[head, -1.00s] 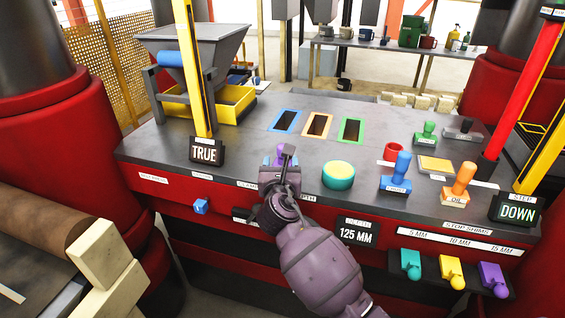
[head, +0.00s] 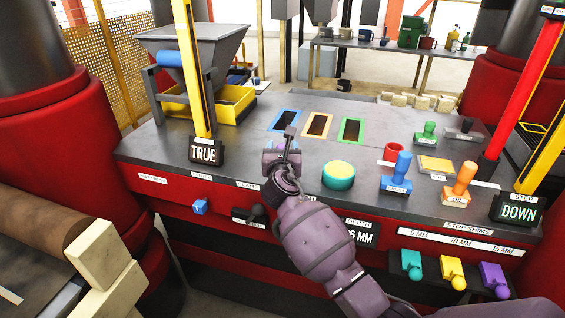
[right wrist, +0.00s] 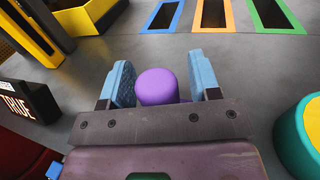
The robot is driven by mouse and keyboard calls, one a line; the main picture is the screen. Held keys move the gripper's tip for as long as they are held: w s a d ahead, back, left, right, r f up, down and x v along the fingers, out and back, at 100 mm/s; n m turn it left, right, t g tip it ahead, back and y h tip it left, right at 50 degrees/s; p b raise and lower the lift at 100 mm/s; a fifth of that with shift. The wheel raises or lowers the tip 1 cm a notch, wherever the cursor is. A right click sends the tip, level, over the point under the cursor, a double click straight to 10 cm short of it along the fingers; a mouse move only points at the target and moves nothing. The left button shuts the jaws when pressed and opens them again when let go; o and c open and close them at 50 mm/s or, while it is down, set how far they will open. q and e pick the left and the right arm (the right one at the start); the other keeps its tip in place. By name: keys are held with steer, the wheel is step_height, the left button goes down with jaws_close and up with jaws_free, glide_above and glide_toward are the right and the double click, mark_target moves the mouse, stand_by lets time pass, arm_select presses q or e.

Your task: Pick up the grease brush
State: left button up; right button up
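My right gripper (head: 284,150) is over the press table, behind the front labels and left of the teal-and-yellow round pad. In the right wrist view its two blue-grey fingers (right wrist: 163,85) are open. A purple round-topped handle (right wrist: 158,86) stands between them, with a small gap on each side. Its lower part and any label are hidden, so I cannot tell for sure that it is the grease brush. An orange-handled tool (head: 460,180) marked OIL, a blue-handled tool (head: 398,172) and a green-handled tool (head: 426,133) stand on the right of the table. My left gripper is not in view.
The round pad (head: 338,175) is close on the gripper's right. Three framed slots (head: 318,125) lie behind it. The TRUE sign (head: 205,152) and yellow post (head: 193,60) stand to the left.

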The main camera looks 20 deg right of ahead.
steer(key=c, duration=0.9)
steer(key=shift+r, duration=0.1)
